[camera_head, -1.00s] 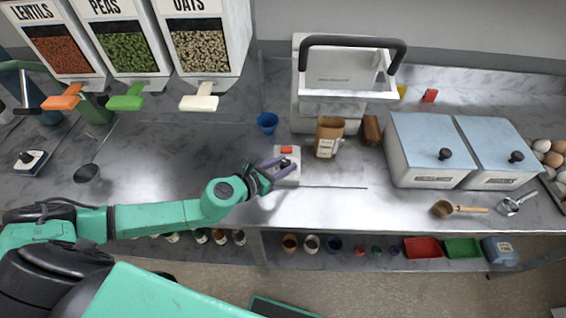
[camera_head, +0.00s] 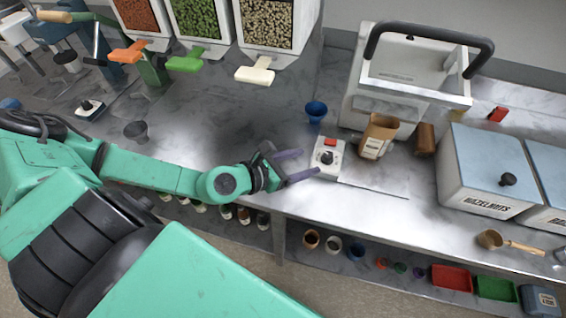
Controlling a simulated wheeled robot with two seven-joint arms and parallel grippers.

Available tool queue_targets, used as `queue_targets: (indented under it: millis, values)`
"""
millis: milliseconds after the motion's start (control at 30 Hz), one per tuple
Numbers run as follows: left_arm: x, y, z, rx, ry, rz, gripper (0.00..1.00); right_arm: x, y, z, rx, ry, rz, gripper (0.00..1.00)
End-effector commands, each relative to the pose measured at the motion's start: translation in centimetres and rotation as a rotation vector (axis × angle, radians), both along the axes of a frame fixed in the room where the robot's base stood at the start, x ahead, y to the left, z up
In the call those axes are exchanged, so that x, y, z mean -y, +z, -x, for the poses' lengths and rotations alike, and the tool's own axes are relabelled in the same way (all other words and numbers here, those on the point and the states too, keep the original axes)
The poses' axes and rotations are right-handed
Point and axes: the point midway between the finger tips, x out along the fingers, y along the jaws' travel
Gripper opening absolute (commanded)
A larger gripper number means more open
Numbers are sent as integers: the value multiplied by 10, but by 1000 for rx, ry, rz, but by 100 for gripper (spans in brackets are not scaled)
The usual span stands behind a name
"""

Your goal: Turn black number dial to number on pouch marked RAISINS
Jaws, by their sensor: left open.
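The black number dial (camera_head: 327,158) sits on a small white box with a red piece on top, on the steel counter. My left gripper (camera_head: 309,163) is open just left of the box, its two purple fingers spread and pointing toward the dial; they look apart from the dial, though contact with the box is hard to tell. A brown kraft pouch (camera_head: 379,137) with a pale label stands open to the right of the box. A second brown pouch (camera_head: 425,139) is to its right. I cannot read either pouch's label. My right gripper is not in view.
A white machine with a black handle (camera_head: 429,42) stands behind the pouches. A blue cup (camera_head: 316,111) is behind the dial box. Lidded bins (camera_head: 490,170) and a scoop (camera_head: 510,243) are at the right. Dispensers (camera_head: 277,25) stand at the back left.

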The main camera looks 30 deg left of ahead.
Motion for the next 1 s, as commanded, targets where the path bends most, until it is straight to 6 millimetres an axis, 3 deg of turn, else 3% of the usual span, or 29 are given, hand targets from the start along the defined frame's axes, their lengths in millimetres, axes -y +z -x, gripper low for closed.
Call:
queue_targets:
  millis: [233, 400, 1000]
  values:
    - [-18, 18, 38, -1, -5, -8, 68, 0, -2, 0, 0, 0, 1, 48]
    - [-25, 25, 53, 0, -4, -1, 68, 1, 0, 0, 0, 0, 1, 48]
    - [-25, 25, 55, 0, -2, 2, 68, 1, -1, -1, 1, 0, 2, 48]
